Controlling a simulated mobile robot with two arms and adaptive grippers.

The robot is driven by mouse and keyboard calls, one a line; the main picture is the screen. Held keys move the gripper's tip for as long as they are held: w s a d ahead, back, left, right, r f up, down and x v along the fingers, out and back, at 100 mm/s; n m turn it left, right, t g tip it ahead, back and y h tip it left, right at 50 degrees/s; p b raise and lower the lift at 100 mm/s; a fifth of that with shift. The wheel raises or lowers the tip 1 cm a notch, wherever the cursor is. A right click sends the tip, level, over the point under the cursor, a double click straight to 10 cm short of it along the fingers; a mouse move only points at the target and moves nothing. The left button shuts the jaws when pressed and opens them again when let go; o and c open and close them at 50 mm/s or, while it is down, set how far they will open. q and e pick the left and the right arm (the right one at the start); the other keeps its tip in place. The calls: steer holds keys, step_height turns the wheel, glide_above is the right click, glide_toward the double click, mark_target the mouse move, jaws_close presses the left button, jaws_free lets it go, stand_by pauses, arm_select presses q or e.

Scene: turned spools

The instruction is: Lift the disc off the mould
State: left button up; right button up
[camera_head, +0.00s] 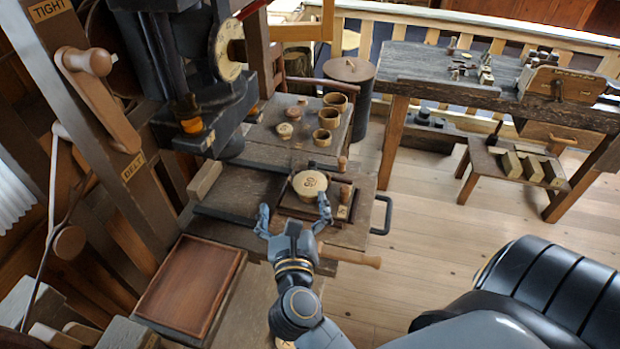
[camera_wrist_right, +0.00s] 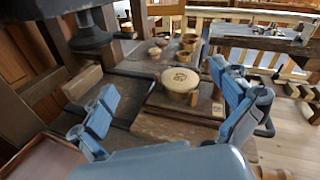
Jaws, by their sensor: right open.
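The pale round disc (camera_head: 309,183) has dark marks on its top and lies flat on a low wooden mould at the machine's bed. In the right wrist view the disc (camera_wrist_right: 180,79) sits ahead, between the fingers, with the mould's round side (camera_wrist_right: 182,98) showing just under it. A dark square wooden base (camera_head: 288,205) surrounds the mould. My right gripper (camera_head: 295,206) is open and empty, its fingers spread on the near side of the disc. The right finger looks close to the disc's edge; I cannot tell whether it touches. My left gripper is not in view.
An empty reddish wooden tray (camera_head: 192,285) lies at the near left. Several wooden cups and lids stand on a board (camera_head: 300,145) behind the disc. The press head (camera_head: 200,125) hangs at the left. A dark metal handle (camera_head: 388,215) sticks out at the right, with open floor beyond.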

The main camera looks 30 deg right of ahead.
step_height(320, 180, down, 3)
steer(key=s+d+m+g, duration=0.1)
steer(key=s+m+g, duration=0.1)
steer(key=m+g, duration=0.15)
steer(key=p, duration=0.3)
glide_toward(310, 185)
steer(key=w+d, duration=0.1)
steer(key=w+d+m, duration=0.1)
steer(key=w, duration=0.1)
steer(key=shift+f, duration=0.1)
steer(key=shift+w+d+p, duration=0.1)
steer(key=shift+w+p, duration=0.1)
steer(key=shift+p, duration=0.15)
steer(key=p+x, duration=0.1)
steer(key=x, duration=0.1)
steer(key=f+p+x, duration=0.1)
steer(key=x, duration=0.1)
steer(key=shift+w+d+f, duration=0.1)
steer(key=shift+d, duration=0.15)
steer(key=shift+a, duration=0.1)
steer(key=shift+c, duration=0.8)
steer(key=c, duration=0.6)
